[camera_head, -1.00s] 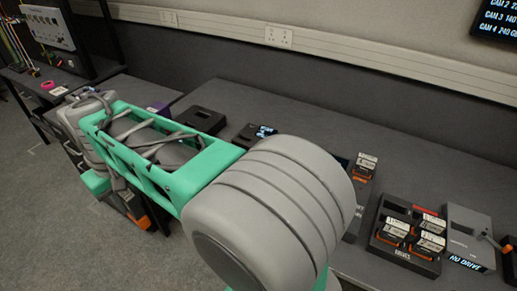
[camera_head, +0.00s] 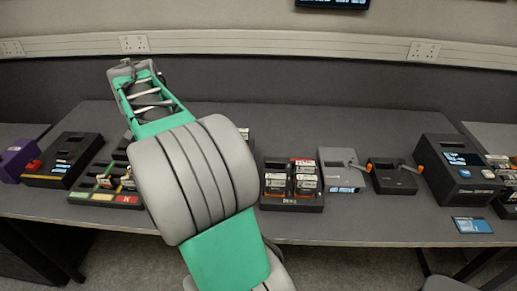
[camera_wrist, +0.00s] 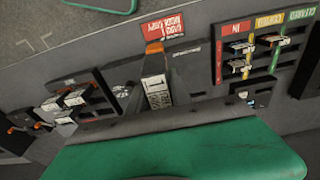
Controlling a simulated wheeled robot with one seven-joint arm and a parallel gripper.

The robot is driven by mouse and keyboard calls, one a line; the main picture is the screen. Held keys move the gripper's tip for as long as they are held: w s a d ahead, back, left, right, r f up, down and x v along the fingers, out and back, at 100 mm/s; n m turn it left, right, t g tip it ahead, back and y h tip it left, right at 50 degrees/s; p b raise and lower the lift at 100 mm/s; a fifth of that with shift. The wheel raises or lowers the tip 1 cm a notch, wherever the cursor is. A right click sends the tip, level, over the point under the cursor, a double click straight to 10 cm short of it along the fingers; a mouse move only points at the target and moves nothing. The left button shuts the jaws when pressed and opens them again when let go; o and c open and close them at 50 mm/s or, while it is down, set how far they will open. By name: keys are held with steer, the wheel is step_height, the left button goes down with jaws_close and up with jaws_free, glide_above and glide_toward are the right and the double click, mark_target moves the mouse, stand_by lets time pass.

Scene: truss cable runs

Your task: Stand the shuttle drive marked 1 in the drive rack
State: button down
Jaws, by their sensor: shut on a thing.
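My gripper (camera_wrist: 160,85) is shut on a drive with an orange end and a white label (camera_wrist: 157,92) in the wrist view. The label is too blurred to read a number. The head view hides my gripper and the held drive behind my arm. The drive rack (camera_head: 291,207) is a dark block at mid-table in the head view, right of my arm. Several white-labelled drives stand in its slots, and at least one slot looks empty. A dark rack with similar drives (camera_wrist: 78,100) shows at left in the wrist view. The held drive is apart from it.
A grey device (camera_head: 342,170) with a lit screen stands right of the rack. A smaller black device (camera_head: 391,177) and a large dark unit (camera_head: 455,170) stand beyond it. A tray with coloured lanes (camera_head: 104,186) is left of my arm. The table's front strip is mostly clear.

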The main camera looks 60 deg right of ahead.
steer(key=s+d+f+m+g+b, duration=0.1)
steer(key=s+d+f+m+b, duration=0.15)
steer(key=s+d+m, duration=0.9)
steer(key=s+d+f+m+g+b, duration=0.1)
steer(key=s+d+f+m, duration=0.4)
steer(key=s+d, duration=0.65)
steer(key=w+d+f+m+b, duration=0.1)
steer(key=w+d+f+b, duration=0.1)
steer(key=b, duration=0.4)
step_height(320, 180, down, 3)
steer(key=shift+w+d+r+y, duration=0.2)
steer(key=shift+w+d+y, duration=0.1)
steer(key=shift+w+y, duration=0.15)
steer(key=shift+f+b, duration=1.2)
steer(key=shift+f+b, duration=0.3)
steer(key=shift+b, duration=0.05)
steer(key=shift+f+b, duration=0.7)
steer(key=shift+f, duration=0.05)
stand_by(0.5)
steer(key=c, duration=0.8)
jaws_free()
steer(key=shift+a, duration=0.1)
steer(key=shift+o, duration=0.2)
